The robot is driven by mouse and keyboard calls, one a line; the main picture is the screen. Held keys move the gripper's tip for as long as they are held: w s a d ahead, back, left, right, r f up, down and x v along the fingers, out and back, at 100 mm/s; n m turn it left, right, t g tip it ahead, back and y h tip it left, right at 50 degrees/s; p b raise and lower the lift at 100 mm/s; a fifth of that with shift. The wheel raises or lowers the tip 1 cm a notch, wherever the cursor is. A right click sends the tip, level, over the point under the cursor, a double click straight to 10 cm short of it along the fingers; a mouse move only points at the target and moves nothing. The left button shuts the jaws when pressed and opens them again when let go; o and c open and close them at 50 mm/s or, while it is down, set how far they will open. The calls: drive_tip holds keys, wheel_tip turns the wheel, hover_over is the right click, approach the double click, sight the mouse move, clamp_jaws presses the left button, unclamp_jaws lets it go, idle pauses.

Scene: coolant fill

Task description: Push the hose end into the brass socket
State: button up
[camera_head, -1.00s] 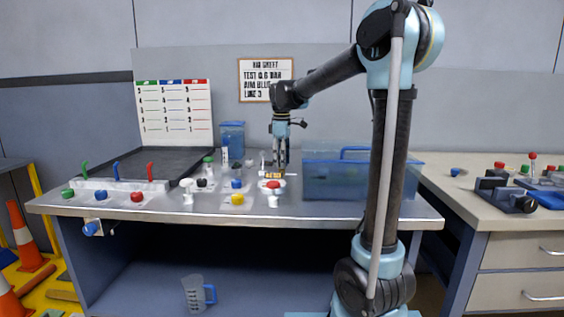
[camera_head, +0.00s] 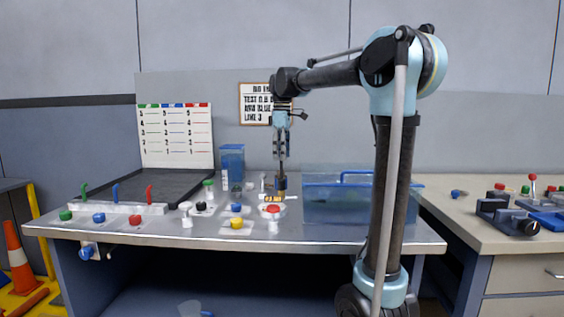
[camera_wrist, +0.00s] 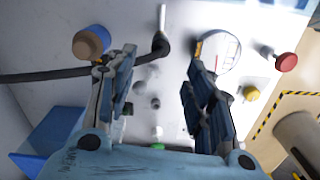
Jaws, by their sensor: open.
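My gripper (camera_wrist: 162,60) is open, its fingers wide apart and empty; in the head view (camera_head: 281,168) it points down over the panel. A black hose (camera_wrist: 45,76) runs from the left in the wrist view, passes behind the left finger and ends in a dark bend (camera_wrist: 161,46) seen between the fingertips. A pale tube (camera_wrist: 162,18) stands at that bend. A tan, brass-like cylinder with a blue part (camera_wrist: 89,42) is left of the left fingertip. I cannot tell for certain whether it is the brass socket, nor whether the hose touches it.
A round white gauge (camera_wrist: 222,48) lies beyond the right fingertip. Red (camera_head: 272,210), yellow (camera_head: 236,223) and blue (camera_head: 236,208) knobs crowd the bench around the gripper. A blue translucent bin (camera_head: 340,205) stands right of it. A black tray (camera_head: 160,188) is at left.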

drive_tip(key=c, duration=0.7)
drive_tip(key=shift+f+n, duration=0.15)
drive_tip(key=shift+n, duration=0.25)
clamp_jaws()
drive_tip(key=f+n, duration=0.1)
drive_tip(key=n, duration=0.1)
drive_tip(key=shift+f+n, duration=0.1)
drive_tip(key=shift+n, duration=0.2)
hover_over(281, 187)
drive_tip(key=w, duration=0.2)
drive_tip(key=shift+s+d+f, duration=0.1)
drive_tip(key=shift+s+f, duration=0.05)
drive_tip(key=shift+f, duration=2.8)
